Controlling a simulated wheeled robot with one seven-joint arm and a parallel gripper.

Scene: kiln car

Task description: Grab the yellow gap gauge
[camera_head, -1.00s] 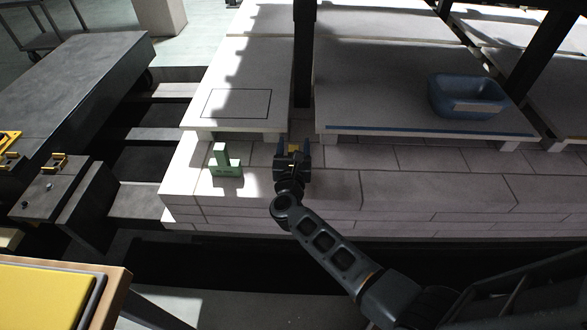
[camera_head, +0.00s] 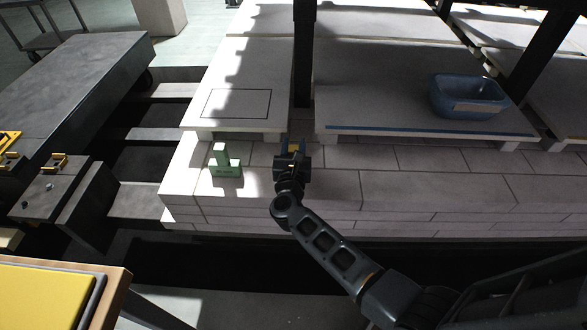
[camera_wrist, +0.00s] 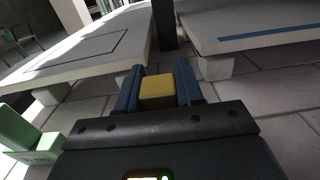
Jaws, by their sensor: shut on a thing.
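The yellow gap gauge (camera_wrist: 158,90) is a small yellow block between the two blue fingers of my gripper (camera_wrist: 158,88) in the wrist view. The fingers are shut on it, one on each side. In the head view my gripper (camera_head: 293,148) is over the brick deck, in front of the gap between two pale slabs. Only a little yellow of the gauge shows there, and its lower part is hidden. I cannot tell whether it touches the bricks.
A green stepped block (camera_head: 224,163) stands on the brick deck (camera_head: 330,190) left of my gripper. It also shows in the wrist view (camera_wrist: 38,145). A blue bin (camera_head: 468,97) sits on the right slab (camera_head: 380,100). A dark post (camera_head: 304,60) rises behind my gripper.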

